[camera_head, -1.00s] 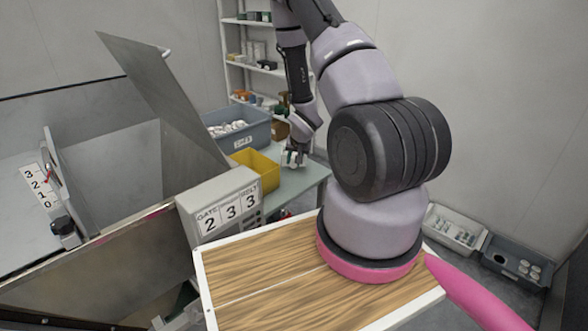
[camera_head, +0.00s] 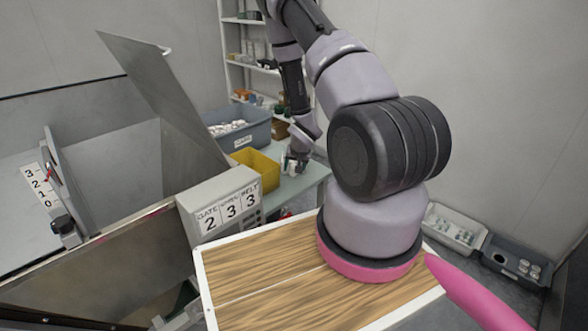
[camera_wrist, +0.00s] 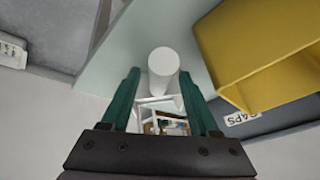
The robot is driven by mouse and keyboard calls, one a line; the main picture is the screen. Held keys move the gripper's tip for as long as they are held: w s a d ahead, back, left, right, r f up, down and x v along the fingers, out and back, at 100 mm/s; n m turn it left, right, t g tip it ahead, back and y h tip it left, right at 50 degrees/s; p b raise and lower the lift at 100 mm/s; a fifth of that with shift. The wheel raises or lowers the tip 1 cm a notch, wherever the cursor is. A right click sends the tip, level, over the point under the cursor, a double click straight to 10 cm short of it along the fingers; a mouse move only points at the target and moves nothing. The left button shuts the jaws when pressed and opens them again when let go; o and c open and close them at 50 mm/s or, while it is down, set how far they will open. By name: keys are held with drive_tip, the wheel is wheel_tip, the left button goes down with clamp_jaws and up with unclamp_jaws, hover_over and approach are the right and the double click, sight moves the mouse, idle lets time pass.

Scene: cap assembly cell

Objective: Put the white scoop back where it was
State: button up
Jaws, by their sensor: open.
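My gripper (camera_wrist: 160,98) shows teal fingers spread apart in the wrist view. A white scoop (camera_wrist: 163,62), seen as a pale round cylinder, lies between and just beyond the fingertips, over the pale green table (camera_wrist: 135,45). Whether it touches a finger or the table, I cannot tell. White frame-like parts show between the fingers below it; I cannot tell what they belong to. In the head view my gripper (camera_head: 292,166) is small, low over the table's far part, just right of the yellow bin, and the scoop is not clearly made out.
The yellow bin (camera_head: 262,165) is close beside the gripper; it also shows in the wrist view (camera_wrist: 250,45). A grey-blue tub (camera_head: 250,133) of white pieces stands behind it. A box with number cards (camera_head: 222,205) is nearer. Shelves (camera_head: 232,60) stand at the back.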

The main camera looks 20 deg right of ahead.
drive_tip(key=s+a+r, duration=0.1)
drive_tip(key=s+r, duration=0.2)
drive_tip(key=r, duration=0.9)
drive_tip(key=s+a+r+t, duration=0.1)
drive_tip(key=s+a+r, duration=0.15)
drive_tip(key=r, duration=0.95)
drive_tip(key=s+a+r, duration=0.1)
drive_tip(key=s+r, duration=0.2)
drive_tip(key=r, duration=0.9)
drive_tip(key=s+a+r+n+y, duration=0.1)
drive_tip(key=s+a+r, duration=0.3)
drive_tip(key=s+r, duration=0.3)
drive_tip(key=s+a+r+n+y, duration=0.1)
drive_tip(key=s+a+r, duration=0.4)
drive_tip(key=s+r, duration=0.3)
drive_tip(key=s, duration=0.3)
drive_tip(key=shift+r+t+y, duration=0.25)
drive_tip(key=shift+t+y, duration=0.05)
